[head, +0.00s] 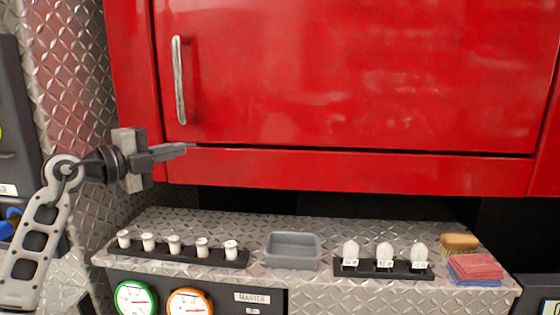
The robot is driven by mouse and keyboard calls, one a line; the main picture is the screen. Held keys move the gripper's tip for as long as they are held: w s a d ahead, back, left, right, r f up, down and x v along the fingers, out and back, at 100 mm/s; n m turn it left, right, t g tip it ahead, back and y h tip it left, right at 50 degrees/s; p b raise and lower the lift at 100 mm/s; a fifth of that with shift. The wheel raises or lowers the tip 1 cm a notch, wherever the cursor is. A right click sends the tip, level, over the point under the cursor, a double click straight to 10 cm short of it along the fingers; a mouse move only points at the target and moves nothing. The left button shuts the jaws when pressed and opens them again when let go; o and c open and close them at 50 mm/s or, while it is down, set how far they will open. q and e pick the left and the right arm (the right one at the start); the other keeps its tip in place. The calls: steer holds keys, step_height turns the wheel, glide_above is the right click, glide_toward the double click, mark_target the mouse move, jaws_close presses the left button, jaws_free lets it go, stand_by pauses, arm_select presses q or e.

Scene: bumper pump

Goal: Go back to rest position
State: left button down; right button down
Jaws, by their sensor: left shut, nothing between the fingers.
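My left gripper (172,152) comes in from the left and points to the right, level with the lower edge of a red cabinet. Its fingers are together and hold nothing. It is in front of the cabinet and below the door handle; I cannot tell whether it touches the cabinet. My left arm bends down toward the bottom left corner. The red cabinet door (350,75) looks shut and has a silver upright handle (179,80). My right gripper is not in view.
Below the cabinet is a diamond-plate ledge (300,225). On it are a row of white knobs (174,244), a grey tray (292,248), three white bulb-shaped levers (385,254), a brush (459,242) and folded cloths (476,268). Gauges (136,298) sit below.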

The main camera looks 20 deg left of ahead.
arm_select(q)
steer(key=s+d+f+n+t+h, duration=0.25)
steer(key=d+f+n, duration=0.25)
steer(key=d+f, duration=0.95)
steer(key=s+d+f+n+g+y, duration=0.1)
steer(key=s+d+f+n+y, duration=0.2)
steer(key=f+n, duration=0.35)
steer(key=s+d+f+n+g+y, duration=0.1)
steer(key=s+d+f+n+y, duration=0.25)
steer(key=f, duration=0.65)
steer(key=s+d+f+n+g+h, duration=0.2)
steer(key=s+d+f+n+g, duration=0.2)
steer(key=s+d+f+g, duration=0.3)
steer(key=s+d+f, duration=0.2)
steer(key=s+f, duration=0.2)
steer(key=shift+s+d, duration=0.3)
steer(key=shift+d, duration=0.05)
steer(key=shift+f, duration=0.1)
